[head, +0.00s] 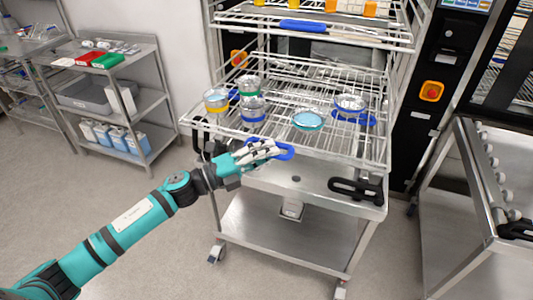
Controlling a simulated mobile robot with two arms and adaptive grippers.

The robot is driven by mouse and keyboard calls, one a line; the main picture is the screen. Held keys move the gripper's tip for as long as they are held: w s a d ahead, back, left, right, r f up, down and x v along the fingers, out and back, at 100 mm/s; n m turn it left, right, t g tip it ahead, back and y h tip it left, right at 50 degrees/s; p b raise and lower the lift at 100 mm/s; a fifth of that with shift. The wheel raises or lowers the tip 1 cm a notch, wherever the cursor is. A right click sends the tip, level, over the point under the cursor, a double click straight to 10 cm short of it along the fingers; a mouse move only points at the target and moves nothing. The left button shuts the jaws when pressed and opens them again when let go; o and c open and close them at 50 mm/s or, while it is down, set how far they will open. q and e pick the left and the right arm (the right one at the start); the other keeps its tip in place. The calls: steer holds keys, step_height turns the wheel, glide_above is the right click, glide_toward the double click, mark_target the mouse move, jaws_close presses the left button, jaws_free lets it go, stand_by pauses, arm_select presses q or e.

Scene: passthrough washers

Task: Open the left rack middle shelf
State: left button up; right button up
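The rack's middle shelf (262,136) is a wire shelf in the head view. It sticks out toward me over the steel trolley, further than the upper shelf. A blue handle (284,152) sits at its front edge, partly hidden by fingers. My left gripper (266,150) reaches in from the left, its pale fingers shut on this handle. Several metal dishes and tins stand on the shelf, among them a yellow-banded tin (216,101), a teal-rimmed dish (307,120) and a blue-rimmed dish (350,103). My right gripper is not in view.
The upper shelf (345,38) has its own blue handle (303,25). The trolley (300,190) has a black grip (356,188) and a lower tray. Another steel trolley (480,190) stands at the right. A shelving unit (150,100) stands at the left. Floor between is free.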

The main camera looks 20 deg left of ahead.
arm_select(q)
steer(key=o, duration=0.4)
steer(key=shift+f, duration=0.15)
steer(key=v, duration=1.2)
